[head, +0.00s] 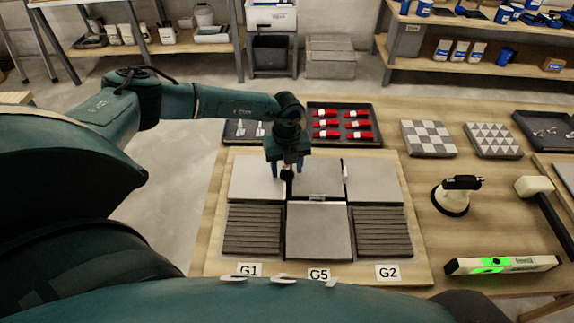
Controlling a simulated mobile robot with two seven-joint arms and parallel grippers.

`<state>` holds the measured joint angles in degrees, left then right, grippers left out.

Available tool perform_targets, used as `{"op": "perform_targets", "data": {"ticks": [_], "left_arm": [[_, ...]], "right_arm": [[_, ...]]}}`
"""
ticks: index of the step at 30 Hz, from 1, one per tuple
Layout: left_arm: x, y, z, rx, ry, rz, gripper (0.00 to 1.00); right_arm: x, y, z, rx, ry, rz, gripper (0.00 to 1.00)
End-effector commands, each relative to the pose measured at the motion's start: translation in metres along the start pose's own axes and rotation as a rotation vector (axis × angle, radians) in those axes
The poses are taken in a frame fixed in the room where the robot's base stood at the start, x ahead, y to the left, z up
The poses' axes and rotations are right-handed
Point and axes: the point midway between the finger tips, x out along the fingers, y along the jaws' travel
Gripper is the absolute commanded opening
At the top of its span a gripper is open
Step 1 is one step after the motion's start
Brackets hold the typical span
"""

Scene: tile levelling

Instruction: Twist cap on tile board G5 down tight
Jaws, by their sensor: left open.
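The tile board (212,262) lies on the wooden table with light tiles and dark ribbed tiles. The G5 label (318,275) is at its front middle, below a light tile (319,232). My left gripper (287,172) is open, pointing down over the joint between the upper left tile (257,178) and the upper middle tile (316,178). A small dark shape (287,174) shows between its fingers; I cannot tell whether it is a cap or whether they touch it. A pale clip (317,197) sits in the middle joint. My right gripper is not in view.
A dark tray of red caps (342,124) stands behind the board, beside a tray with pale pieces (243,131). Right of the board are a suction lifter (452,196), a level (502,264), a mallet (548,205) and two patterned tiles (428,138).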

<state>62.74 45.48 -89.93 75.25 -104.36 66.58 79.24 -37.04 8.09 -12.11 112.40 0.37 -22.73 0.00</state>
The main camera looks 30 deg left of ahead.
Motion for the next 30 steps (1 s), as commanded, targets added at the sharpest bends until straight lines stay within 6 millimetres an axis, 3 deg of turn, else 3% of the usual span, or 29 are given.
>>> {"op": "perform_targets", "data": {"ticks": [6,22,30], "left_arm": [[0.0001,0.0000,-0.0001,0.000,0.000,0.000,0.48],[-0.0004,0.0000,0.0001,0.000,0.000,0.000,0.05],[-0.0001,0.0002,0.0001,0.028,0.001,0.001,0.05]], "right_arm": [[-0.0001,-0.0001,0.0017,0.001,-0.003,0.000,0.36],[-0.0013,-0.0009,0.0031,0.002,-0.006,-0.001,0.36],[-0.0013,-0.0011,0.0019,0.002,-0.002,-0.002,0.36]]}}
